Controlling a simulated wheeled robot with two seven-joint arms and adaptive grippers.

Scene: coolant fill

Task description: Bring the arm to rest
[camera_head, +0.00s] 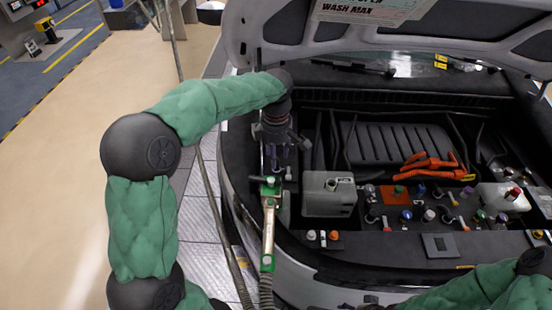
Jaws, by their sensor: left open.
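My left arm, in a green sleeve with black joints, reaches over the left front edge of the open engine bay in the head view. My left gripper (279,162) points down and is open. Just below it is a metal filling nozzle (268,215) with green parts, standing near upright at the bay's edge, with a ribbed hose (266,290) running down from it. I cannot tell whether the fingers touch the nozzle. My right arm shows only in part at the bottom right, and its gripper is not in view.
The car's raised hood (262,30) hangs above. The bay holds a grey tank (330,194), a red block (394,194), several coloured caps and a white reservoir (502,197). A cable runs down left of the car. The beige floor (60,150) at left is clear.

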